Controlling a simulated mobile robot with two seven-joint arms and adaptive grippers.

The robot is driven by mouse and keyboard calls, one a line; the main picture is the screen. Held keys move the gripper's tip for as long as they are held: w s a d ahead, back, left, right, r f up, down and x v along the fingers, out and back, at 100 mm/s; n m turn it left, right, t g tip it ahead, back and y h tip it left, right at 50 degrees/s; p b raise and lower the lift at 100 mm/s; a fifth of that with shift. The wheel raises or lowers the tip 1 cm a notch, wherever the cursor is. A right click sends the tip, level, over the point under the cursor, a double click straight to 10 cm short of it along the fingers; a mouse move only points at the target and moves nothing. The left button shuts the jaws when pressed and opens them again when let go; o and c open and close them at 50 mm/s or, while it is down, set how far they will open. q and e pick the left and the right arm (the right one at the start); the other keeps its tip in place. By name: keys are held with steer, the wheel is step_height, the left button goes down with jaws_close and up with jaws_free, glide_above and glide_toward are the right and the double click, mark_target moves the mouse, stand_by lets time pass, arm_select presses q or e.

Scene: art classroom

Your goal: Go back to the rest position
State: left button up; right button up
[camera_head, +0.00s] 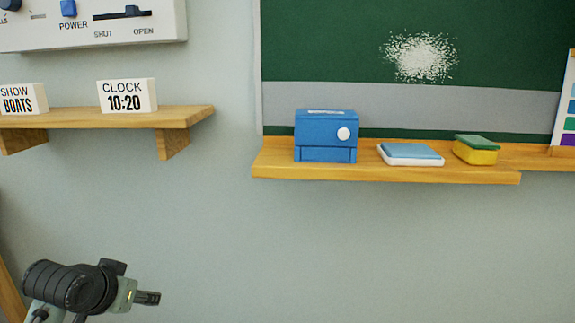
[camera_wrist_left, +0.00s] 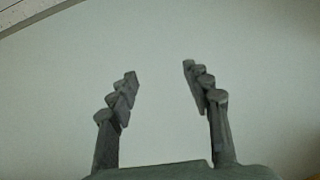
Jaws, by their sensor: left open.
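My left gripper (camera_head: 147,297) is at the lower left of the head view, in front of the bare wall and below the small shelf. In the left wrist view its two fingers (camera_wrist_left: 160,85) stand apart with nothing between them, facing a plain pale surface. The left gripper is open and empty. My right gripper does not show in either view.
A wooden shelf (camera_head: 185,116) at left holds two signs, one a clock sign (camera_head: 126,96). A wooden ledge (camera_head: 385,174) under the chalkboard (camera_head: 330,45) holds a blue box (camera_head: 325,137), a blue-and-white pad (camera_head: 411,155) and a green-and-yellow sponge (camera_head: 477,150). A control panel (camera_head: 110,38) hangs above.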

arm_select(q)
steer(key=s+d+f+g, duration=0.1)
steer(key=s+f+g, duration=0.2)
steer(key=s+f, duration=0.75)
steer(key=s+d+f+g, duration=0.1)
steer(key=s+f+g, duration=0.1)
steer(key=s+f, duration=0.9)
steer(key=shift+g, duration=0.3)
steer(key=f+p, duration=0.1)
steer(key=f, duration=0.1)
steer(key=s+f+p, duration=0.1)
steer(key=f+p, duration=0.1)
steer(key=f, duration=0.1)
steer(key=shift+s+d+f, duration=0.1)
steer(key=shift+d+f, duration=0.05)
steer(key=shift+f, duration=0.1)
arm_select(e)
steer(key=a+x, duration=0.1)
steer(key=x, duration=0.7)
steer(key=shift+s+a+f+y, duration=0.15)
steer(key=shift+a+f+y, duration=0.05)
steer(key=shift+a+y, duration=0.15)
